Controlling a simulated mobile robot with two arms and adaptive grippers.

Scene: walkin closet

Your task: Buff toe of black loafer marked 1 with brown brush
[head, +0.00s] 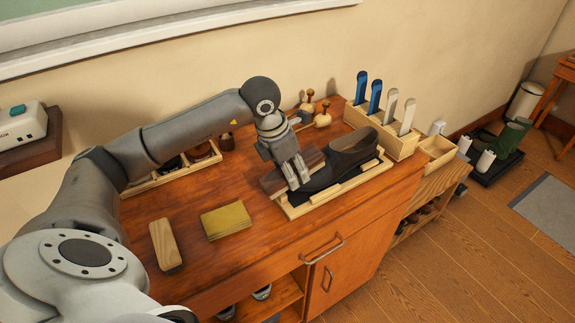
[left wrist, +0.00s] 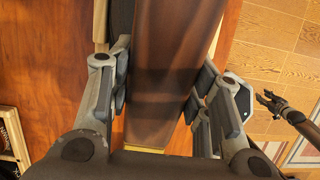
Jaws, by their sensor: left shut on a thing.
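The black loafer (head: 352,157) lies on a dark mat in a pale wooden tray (head: 345,191) on the dresser, toe to the left. My left gripper (head: 295,173) is shut on the long brown brush (head: 272,183), at the toe end. In the left wrist view the brush (left wrist: 172,70) runs between the fingers of my left gripper (left wrist: 160,95). The gripper and brush cover part of the toe; I cannot tell whether the brush touches it. No mark 1 is readable. A small dark claw, apparently my right gripper (left wrist: 272,101), shows far off over the floor in the left wrist view.
A wooden block (head: 165,245) and a yellow cloth (head: 226,221) lie at the front left. Behind the loafer stand a box of upright blue and pale handles (head: 388,140) and round-knobbed items (head: 322,119). An open organizer (head: 185,168) is at the back left.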

